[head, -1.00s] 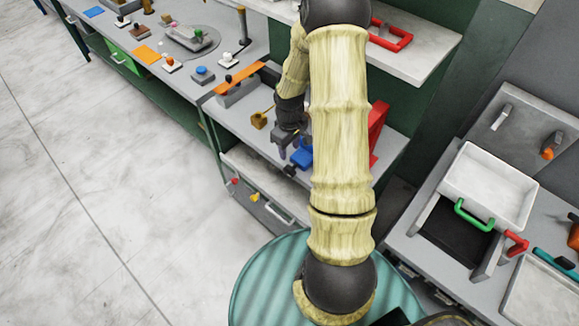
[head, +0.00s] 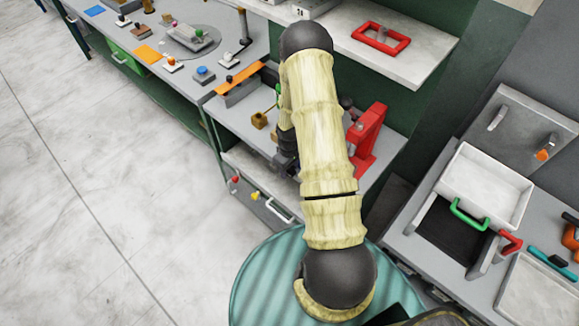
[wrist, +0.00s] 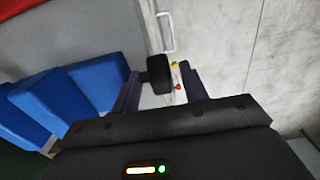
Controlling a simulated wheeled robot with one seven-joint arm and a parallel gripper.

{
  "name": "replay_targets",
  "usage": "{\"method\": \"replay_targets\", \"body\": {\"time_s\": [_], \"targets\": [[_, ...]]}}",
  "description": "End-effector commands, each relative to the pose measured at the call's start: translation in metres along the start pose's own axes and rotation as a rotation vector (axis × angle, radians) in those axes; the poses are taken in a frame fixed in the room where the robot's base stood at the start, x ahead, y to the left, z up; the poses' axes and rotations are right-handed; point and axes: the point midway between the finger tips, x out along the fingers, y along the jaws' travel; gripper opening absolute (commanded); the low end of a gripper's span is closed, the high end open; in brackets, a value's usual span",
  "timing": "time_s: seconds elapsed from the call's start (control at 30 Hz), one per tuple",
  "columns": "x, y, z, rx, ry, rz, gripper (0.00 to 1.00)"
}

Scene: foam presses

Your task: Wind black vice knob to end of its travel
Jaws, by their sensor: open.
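The black vice knob (wrist: 160,74) shows in the wrist view, a dark round piece at the front of the blue vice (wrist: 65,97). My gripper (wrist: 158,80) is open, with one finger on each side of the knob. I cannot tell whether either finger touches it. In the head view my gripper is mostly hidden behind my arm, and so are the vice and its knob.
A red press (head: 366,140) stands right of my arm on the grey bench. A brass-coloured block (head: 260,120) stands to the left. A shelf (head: 420,62) with a red frame (head: 381,38) is above. A drawer handle (head: 279,210) is below.

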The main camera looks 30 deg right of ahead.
Motion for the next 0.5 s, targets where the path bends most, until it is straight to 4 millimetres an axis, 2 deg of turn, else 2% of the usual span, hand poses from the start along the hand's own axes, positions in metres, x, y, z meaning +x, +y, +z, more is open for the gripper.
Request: {"method": "replay_targets", "body": {"time_s": [0.17, 0.4, 0.5], "targets": [[0.0001, 0.0, 0.0, 0.0, 0.0, 0.0, 0.44], [-0.0001, 0.0001, 0.0001, 0.0, 0.0, 0.0, 0.0], [-0.0001, 0.0002, 0.0002, 0.0, 0.001, 0.0, 0.0]]}}
